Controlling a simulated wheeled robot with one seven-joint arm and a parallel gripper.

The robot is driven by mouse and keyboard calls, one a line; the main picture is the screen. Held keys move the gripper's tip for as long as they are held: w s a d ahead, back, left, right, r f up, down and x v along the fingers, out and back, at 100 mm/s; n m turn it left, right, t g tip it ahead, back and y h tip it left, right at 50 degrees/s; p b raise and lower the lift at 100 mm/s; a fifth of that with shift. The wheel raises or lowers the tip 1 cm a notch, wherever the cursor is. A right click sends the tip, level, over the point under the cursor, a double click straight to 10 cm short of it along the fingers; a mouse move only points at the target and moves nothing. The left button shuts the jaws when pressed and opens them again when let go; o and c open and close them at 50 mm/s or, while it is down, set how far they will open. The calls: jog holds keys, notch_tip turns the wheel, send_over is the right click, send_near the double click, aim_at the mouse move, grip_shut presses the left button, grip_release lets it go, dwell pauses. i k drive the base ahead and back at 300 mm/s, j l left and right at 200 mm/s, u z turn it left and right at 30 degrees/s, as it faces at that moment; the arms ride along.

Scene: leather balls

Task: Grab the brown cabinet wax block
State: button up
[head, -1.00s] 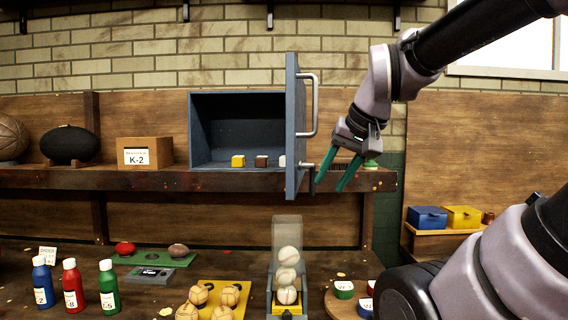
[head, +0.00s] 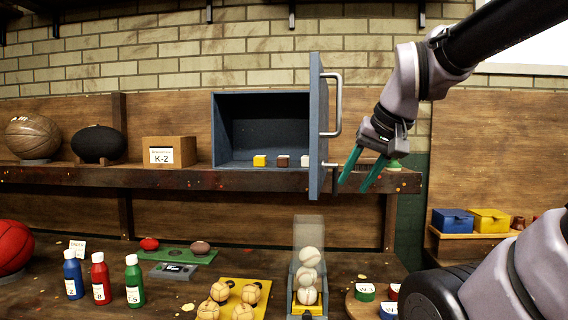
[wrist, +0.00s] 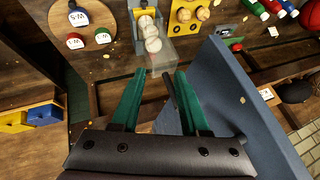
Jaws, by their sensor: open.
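The brown wax block (head: 282,161) sits inside the blue cabinet (head: 218,130) on the shelf, between a yellow block (head: 260,160) and a white block (head: 305,160). The cabinet door (head: 317,125) stands open, with its metal handle (head: 338,105) on the right face. My gripper (head: 354,186) is open and empty, to the right of the door and in front of the shelf edge. In the wrist view my gripper (wrist: 160,74) has its green fingers apart, with the blue door (wrist: 245,95) close on the right. The blocks do not show in the wrist view.
The open door stands between my gripper and the cabinet's inside. A box marked K-2 (head: 169,151) and dark balls are left on the shelf. Below are a clear holder of baseballs (head: 309,268), a yellow tray (head: 262,290) and bottles (head: 101,279). Blue (head: 453,219) and yellow boxes (head: 490,220) stand right.

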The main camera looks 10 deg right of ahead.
aim_at(282, 161)
jog(key=j+z, duration=0.75)
jog(key=k+j+z, duration=0.2)
jog(key=j, duration=0.25)
jog(key=j+z, duration=0.2)
jog(key=j, duration=0.2)
jog(key=i+j+u, duration=0.15)
jog(key=j+u, duration=0.2)
jog(key=i+j+u, duration=0.15)
jog(key=j+u, duration=0.15)
